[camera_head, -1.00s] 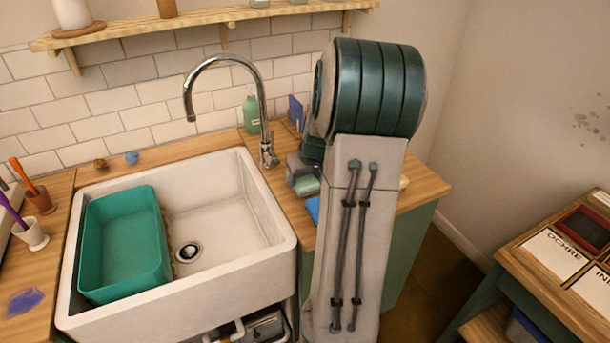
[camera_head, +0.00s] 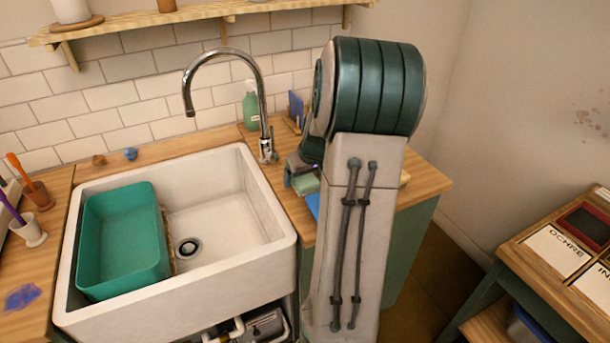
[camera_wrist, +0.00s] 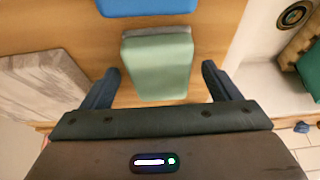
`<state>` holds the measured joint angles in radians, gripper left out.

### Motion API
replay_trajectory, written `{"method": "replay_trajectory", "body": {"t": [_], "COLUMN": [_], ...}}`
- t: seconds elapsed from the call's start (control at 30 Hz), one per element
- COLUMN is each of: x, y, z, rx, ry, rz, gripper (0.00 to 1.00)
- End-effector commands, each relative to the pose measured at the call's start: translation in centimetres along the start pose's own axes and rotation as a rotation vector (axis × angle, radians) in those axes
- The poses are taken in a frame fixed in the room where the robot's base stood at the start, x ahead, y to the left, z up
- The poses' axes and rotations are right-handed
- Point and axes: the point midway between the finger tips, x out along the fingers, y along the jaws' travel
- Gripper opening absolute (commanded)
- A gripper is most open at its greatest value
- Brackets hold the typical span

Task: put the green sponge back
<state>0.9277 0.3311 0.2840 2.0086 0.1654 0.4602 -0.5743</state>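The green sponge (camera_wrist: 157,68) lies in the wrist view between the two dark fingers of my gripper (camera_wrist: 160,82). A gap shows on each side of it, so the gripper is open and not touching its sides. A thin grey edge shows along the sponge's far end. In the head view, the gripper (camera_head: 299,172) is low over the counter right of the sink, partly hidden by my arm, with the green sponge (camera_head: 307,184) just visible at it. I cannot tell the exact height gap between fingers and sponge.
A blue item (camera_wrist: 147,7) lies close beyond the sponge. The white sink (camera_head: 225,220) with a teal tub (camera_head: 125,245) is left of the gripper. The tap (camera_head: 263,120), a green bottle (camera_head: 251,110) and a blue upright item (camera_head: 296,108) stand behind.

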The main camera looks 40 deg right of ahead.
Motion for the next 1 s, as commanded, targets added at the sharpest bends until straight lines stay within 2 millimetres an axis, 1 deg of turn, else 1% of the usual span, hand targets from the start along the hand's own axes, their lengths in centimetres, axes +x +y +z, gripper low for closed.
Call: {"method": "replay_trajectory", "body": {"t": [0.23, 0.37, 0.47, 0.8, 0.9, 1.0], "x": [-0.2, -1.3, -2.9, -10.2, -11.8, -12.9], "y": [0.0, 0.1, 0.1, 0.0, 0.0, 0.0], "z": [0.0, -0.1, 0.0, -0.1, -0.1, -0.1], "rx": [0.0, 0.001, 0.001, 0.0, 0.0, -0.001], "ry": [0.001, 0.002, 0.003, 0.004, 0.003, 0.002], "rz": [0.001, 0.002, 0.004, 0.003, 0.003, 0.002], "gripper": [0.83, 0.83, 0.83, 0.83, 0.83, 0.83]}}
